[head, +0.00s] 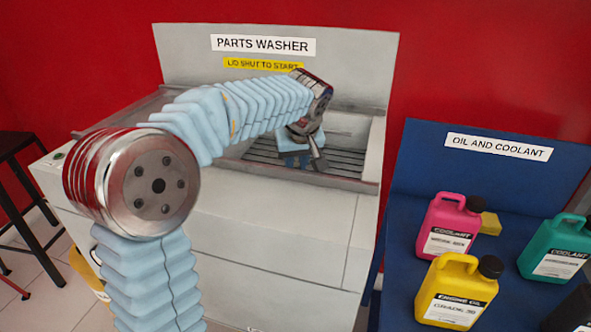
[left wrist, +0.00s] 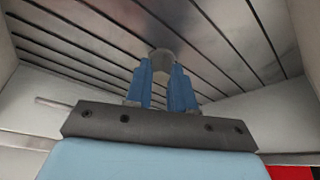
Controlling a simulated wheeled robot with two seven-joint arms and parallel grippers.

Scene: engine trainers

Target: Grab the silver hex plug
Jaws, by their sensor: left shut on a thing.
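The silver hex plug (left wrist: 162,57) shows in the left wrist view as a small grey piece between the tips of the two blue fingers. My left gripper (left wrist: 161,72) is shut on it, over the slatted floor of the parts washer basin. Whether the plug touches the slats I cannot tell. In the head view my left gripper (head: 306,158) reaches down inside the basin, and the plug cannot be made out there. My right gripper is in neither view.
The parts washer (head: 270,225) has raised basin walls around my left gripper, with its lid panel upright behind. To the right, a blue stand (head: 405,215) holds a pink coolant jug (head: 450,226), a yellow oil jug (head: 455,290) and a green jug (head: 556,248). A dark stool (head: 20,145) stands left.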

